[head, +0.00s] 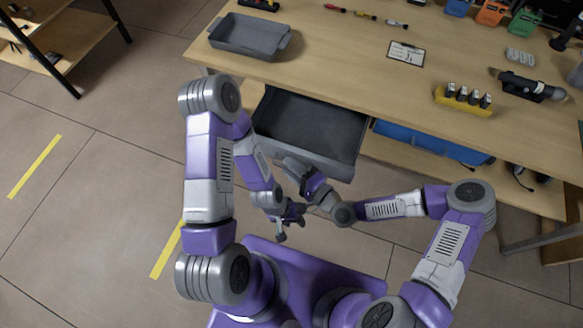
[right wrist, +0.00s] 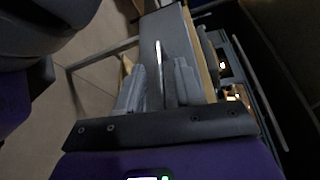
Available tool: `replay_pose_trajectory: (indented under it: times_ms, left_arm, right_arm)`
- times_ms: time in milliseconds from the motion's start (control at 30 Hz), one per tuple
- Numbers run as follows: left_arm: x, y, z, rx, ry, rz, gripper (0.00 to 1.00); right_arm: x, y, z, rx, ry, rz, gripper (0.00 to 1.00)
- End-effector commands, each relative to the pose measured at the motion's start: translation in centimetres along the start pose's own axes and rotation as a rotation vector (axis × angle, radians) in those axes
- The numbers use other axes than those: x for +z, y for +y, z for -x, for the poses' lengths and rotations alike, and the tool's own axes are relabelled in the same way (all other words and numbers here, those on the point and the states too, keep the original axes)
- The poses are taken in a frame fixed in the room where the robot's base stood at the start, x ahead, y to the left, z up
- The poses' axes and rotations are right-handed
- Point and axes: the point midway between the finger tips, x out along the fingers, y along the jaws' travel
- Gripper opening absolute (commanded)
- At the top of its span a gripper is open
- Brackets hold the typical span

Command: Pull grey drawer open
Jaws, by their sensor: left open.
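The grey drawer (head: 308,124) juts out from under the workbench, open, with its dark, empty-looking inside showing in the head view. Its grey front also shows in the right wrist view (right wrist: 151,33). My right gripper (head: 284,165) is at the left part of the drawer front. In the right wrist view its two fingers (right wrist: 160,80) stand on either side of a thin pale edge, perhaps the handle, with gaps beside it; they look open. My left gripper (head: 283,232) is open and empty, low in front of the drawer, near my base.
The wooden workbench (head: 335,60) carries a grey tray (head: 250,36), a label card (head: 406,53) and a yellow holder (head: 463,100). A blue case (head: 430,142) lies under the bench to the right of the drawer.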

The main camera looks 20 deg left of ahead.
Motion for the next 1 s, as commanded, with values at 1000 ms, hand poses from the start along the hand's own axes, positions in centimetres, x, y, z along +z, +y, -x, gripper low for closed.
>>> replay_pose_trajectory:
  times_ms: [1000]
  left_arm:
    - [0.1,0.4,1.0,0.000,0.000,0.000,0.43]
  right_arm:
    - [0.0,0.0,7.6,0.000,0.000,0.000,0.36]
